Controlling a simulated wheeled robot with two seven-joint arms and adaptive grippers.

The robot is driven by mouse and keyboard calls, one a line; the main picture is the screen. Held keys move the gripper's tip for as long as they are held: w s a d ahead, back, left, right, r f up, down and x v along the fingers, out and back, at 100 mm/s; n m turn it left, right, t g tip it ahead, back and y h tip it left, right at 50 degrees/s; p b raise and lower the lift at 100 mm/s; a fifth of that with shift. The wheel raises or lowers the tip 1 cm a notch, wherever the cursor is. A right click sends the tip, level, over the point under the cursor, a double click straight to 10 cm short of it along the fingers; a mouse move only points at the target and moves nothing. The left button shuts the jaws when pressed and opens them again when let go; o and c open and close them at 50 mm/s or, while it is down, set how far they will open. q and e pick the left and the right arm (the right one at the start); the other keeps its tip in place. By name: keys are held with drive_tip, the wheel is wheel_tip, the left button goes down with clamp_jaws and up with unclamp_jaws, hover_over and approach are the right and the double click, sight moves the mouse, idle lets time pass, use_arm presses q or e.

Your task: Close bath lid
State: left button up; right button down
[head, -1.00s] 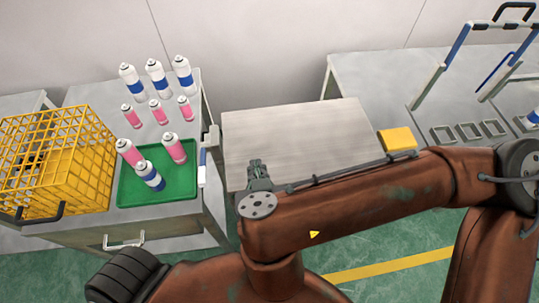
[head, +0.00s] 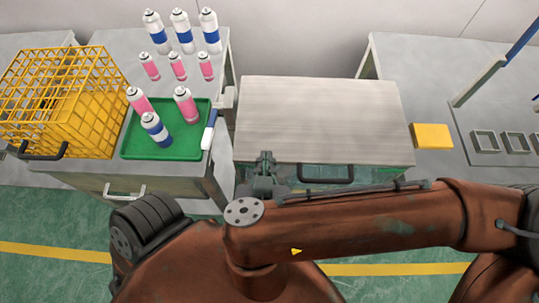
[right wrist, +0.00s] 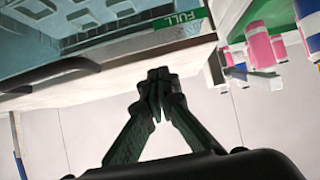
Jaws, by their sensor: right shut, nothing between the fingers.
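The bath is the box in the middle of the head view. Its flat grey lid (head: 325,120) lies across the top, with no clear gap visible from above. A dark handle (head: 325,174) shows at the lid's front, over the teal front of the bath. In the right wrist view the bath's teal face (right wrist: 110,30) fills the upper left with a dark handle (right wrist: 45,72) and a green FULL label. My right gripper (head: 265,158) is at the lid's front left edge, fingers shut and empty; its tips also show in the wrist view (right wrist: 158,75). Contact is unclear. My left gripper is out of view.
Left of the bath, a table holds a yellow wire basket (head: 65,95), a green tray (head: 190,148) with cans, and several more cans behind. A yellow block (head: 432,136) sits right of the bath. A right table (head: 400,60) carries a frame.

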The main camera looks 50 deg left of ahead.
idle(0.4)
wheel_tip(320, 180, up, 10)
idle(0.5)
